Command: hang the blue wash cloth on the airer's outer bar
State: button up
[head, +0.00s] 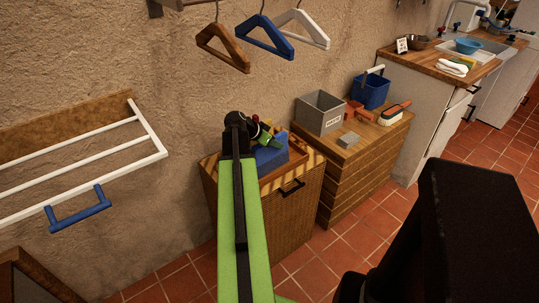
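The airer (133,147) is mounted on the wall at the left, with white bars and a wooden back board. Its outer bar (110,174) is bare of cloth, and a blue handle-like piece (80,214) is fixed below it. A blue item (271,153), which may be the wash cloth, is in the shallow wooden tray on top of the wicker-fronted cabinet; its shape is partly hidden. My green arm reaches up the middle, and my gripper (268,137) is just above or at the blue item. Its fingers are too small and covered to read, and I cannot tell whether they touch it.
Three hangers (264,36) hang on the wall above. A drawer unit (362,165) to the right holds a grey bin (320,112), a blue caddy (373,92) and brushes. A sink counter (430,62) stands at the far right. A dark wooden piece (35,277) is at the lower left.

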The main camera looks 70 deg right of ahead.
grip_shut()
jog(key=shift+r+p, duration=0.6)
notch_tip(320, 180, up, 4)
jog(key=p, duration=0.4)
jog(key=s+a+r+p, duration=0.2)
jog(key=s+r+p, duration=0.3)
jog(key=s, duration=0.6)
jog(key=shift+s+a+r+p, duration=0.2)
jog(key=shift+a+r+p, duration=0.15)
jog(key=shift+r+p, duration=0.05)
